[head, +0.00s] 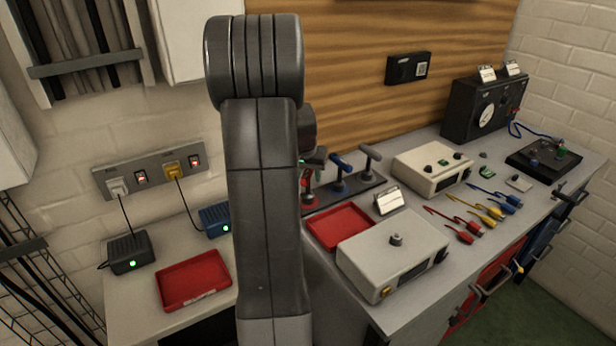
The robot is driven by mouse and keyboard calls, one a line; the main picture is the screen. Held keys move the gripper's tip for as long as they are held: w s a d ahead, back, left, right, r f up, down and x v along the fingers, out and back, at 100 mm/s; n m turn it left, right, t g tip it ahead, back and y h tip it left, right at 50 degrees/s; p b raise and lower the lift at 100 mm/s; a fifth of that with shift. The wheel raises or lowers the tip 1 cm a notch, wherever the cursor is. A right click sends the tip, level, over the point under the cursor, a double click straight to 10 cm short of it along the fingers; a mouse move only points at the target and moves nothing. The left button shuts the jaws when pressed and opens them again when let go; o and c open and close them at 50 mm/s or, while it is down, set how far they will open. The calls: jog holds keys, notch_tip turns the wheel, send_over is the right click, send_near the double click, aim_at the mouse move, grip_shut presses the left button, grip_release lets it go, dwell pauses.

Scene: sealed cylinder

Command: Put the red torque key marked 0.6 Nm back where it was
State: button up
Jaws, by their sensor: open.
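A red key (308,190) stands upright at the left end of a dark rack (352,196), partly hidden by my arm. A blue T-handled key (340,164) and a grey T-handled key (370,156) stand beside it in the rack. I cannot read any torque marking at this size. My gripper (316,158) shows only in part behind my arm, close above the red key. Its jaws are open. I cannot tell whether it touches the red key's handle.
A red tray (341,227) and a small white card (389,200) lie in front of the rack. A cream box with a knob (393,259) stands nearer. Another red tray (194,281) lies at left. Coloured leads (468,220) and a second cream instrument (433,168) occupy the right.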

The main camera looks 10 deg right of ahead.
jog(key=v, duration=1)
jog(key=shift+s+r+b, duration=0.25)
jog(key=shift+b, duration=0.1)
jog(key=p+x, duration=0.1)
jog(key=x, duration=1)
jog(key=shift+w+f, duration=0.2)
jog(key=shift+f, duration=0.15)
jog(key=shift+w+r, duration=0.1)
jog(key=shift+w, duration=0.05)
jog(key=shift+r, duration=1.65)
jog(key=shift+f, duration=0.1)
